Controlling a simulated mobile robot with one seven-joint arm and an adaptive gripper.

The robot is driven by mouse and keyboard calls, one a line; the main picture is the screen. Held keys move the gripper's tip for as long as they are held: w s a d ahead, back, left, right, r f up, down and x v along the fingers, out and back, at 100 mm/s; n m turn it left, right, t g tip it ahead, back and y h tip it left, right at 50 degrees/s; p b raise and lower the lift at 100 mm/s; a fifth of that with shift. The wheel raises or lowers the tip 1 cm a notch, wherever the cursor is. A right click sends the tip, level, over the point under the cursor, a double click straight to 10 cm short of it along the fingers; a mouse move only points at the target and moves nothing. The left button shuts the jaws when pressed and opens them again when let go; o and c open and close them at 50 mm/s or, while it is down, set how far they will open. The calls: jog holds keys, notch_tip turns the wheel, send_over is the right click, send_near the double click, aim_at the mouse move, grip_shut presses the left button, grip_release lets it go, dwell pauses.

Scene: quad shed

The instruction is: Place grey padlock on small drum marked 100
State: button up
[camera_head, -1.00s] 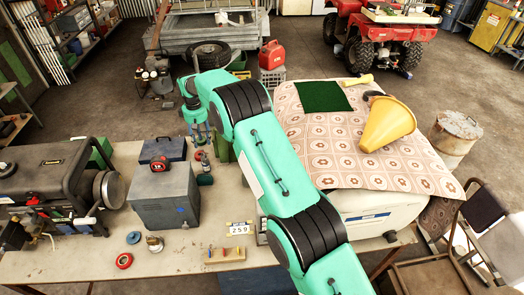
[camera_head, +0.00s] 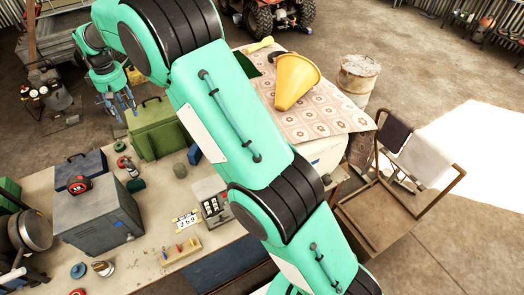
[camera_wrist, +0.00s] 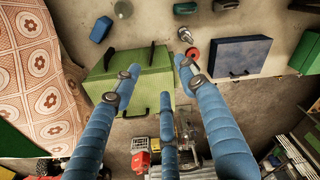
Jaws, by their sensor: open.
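My gripper (camera_head: 118,104) has blue fingers, spread open and empty. In the head view it hangs near the far edge of the workbench, just left of a green case. In the wrist view the open fingers (camera_wrist: 158,78) are over the green case (camera_wrist: 120,88), with nothing between them. I cannot pick out the grey padlock with certainty; a small greyish round item (camera_head: 180,170) lies on the bench, too small to identify. A rusty pale drum (camera_head: 352,84) stands on the floor beyond the cloth-covered surface; I cannot read a 100 on it.
The bench (camera_head: 150,210) bears a grey box (camera_head: 98,222), a blue toolbox (camera_head: 80,170), a red tape measure (camera_head: 78,184) and the green case (camera_head: 157,134). A yellow funnel (camera_head: 296,80) lies on the patterned cloth (camera_head: 310,122).

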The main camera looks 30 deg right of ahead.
jog(key=s+d+r+m+t, duration=0.1)
jog(key=s+d+r+m, duration=0.1)
jog(key=s+d+r, duration=0.9)
jog(key=s+d+r+m+t, duration=0.1)
jog(key=s+d+r, duration=0.6)
jog(key=s+r, duration=0.45)
jog(key=s+d+f+m, duration=0.1)
jog(key=s+d+f, duration=0.1)
jog(key=s, duration=0.8)
jog(key=s+d+f+m+t, duration=0.1)
jog(key=s+d, duration=0.3)
jog(key=s, duration=0.7)
jog(key=s+d+f+m+t, duration=0.1)
jog(key=s+d+f+m, duration=0.1)
jog(key=s, duration=0.9)
jog(key=shift+s+d+f, duration=0.15)
jog(key=shift+d+f, duration=0.3)
jog(key=shift+d, duration=0.55)
notch_tip(320, 180, down, 8)
jog(key=b, duration=0.8)
jog(key=shift+f, duration=0.15)
